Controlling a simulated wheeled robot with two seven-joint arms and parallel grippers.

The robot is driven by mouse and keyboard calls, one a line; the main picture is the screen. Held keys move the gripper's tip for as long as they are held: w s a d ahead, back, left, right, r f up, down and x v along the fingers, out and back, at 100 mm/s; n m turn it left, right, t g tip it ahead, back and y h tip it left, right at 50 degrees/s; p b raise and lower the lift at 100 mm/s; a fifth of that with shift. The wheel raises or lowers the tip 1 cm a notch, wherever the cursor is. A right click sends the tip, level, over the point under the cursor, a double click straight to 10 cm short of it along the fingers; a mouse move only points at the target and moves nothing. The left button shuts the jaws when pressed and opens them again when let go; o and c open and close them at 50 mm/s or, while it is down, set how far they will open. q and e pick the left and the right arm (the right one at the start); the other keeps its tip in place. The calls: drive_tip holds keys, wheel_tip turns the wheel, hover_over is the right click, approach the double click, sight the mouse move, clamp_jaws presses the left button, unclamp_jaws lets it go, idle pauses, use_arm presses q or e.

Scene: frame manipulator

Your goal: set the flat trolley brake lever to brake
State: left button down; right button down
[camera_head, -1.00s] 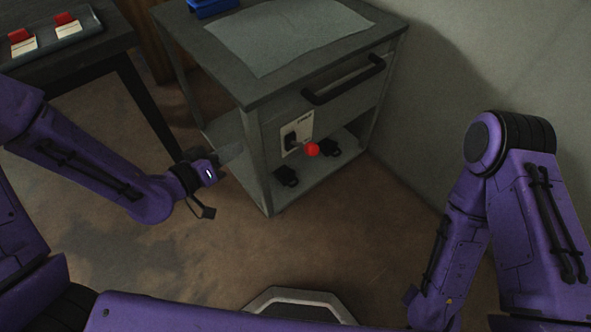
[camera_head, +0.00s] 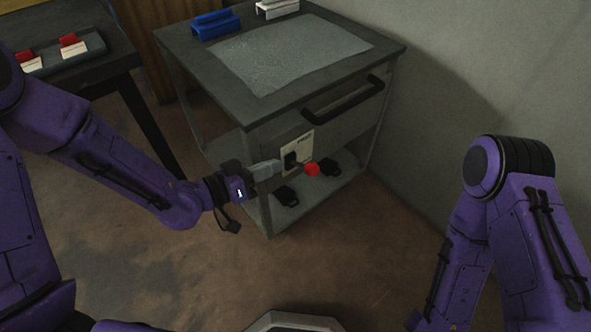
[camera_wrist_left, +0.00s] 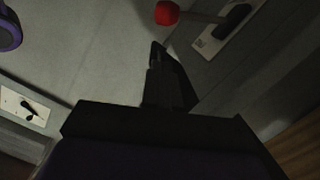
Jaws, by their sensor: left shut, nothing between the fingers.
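The grey flat trolley (camera_head: 258,215) stands against the wall with a black handle (camera_head: 343,100) on its side. The brake lever is a stem with a red ball knob (camera_head: 312,169) on a pale plate (camera_head: 298,151) below that handle. My left gripper (camera_head: 277,167) is shut and empty, just left of the plate. In the left wrist view the gripper's fingers (camera_wrist_left: 165,75) point toward the red knob (camera_wrist_left: 167,13), with a visible gap between them. The lever pivot (camera_wrist_left: 236,20) and plate show at the upper right there. My right gripper is not visible; only the right arm shows.
A blue holder (camera_head: 216,25) and a white holder (camera_head: 277,9) sit on the trolley top beside a pale sheet (camera_head: 300,52). A dark table with a tray (camera_head: 88,57) of red-and-white items is at left. The floor in front is clear.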

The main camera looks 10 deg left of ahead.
sight(303, 167)
use_arm(q)
drive_tip(key=w+d+f+b, duration=0.1)
drive_tip(key=w+d+f, duration=0.2)
drive_tip(key=d, duration=0.2)
drive_tip(key=shift+d+f, duration=0.2)
drive_tip(key=shift+d, duration=0.05)
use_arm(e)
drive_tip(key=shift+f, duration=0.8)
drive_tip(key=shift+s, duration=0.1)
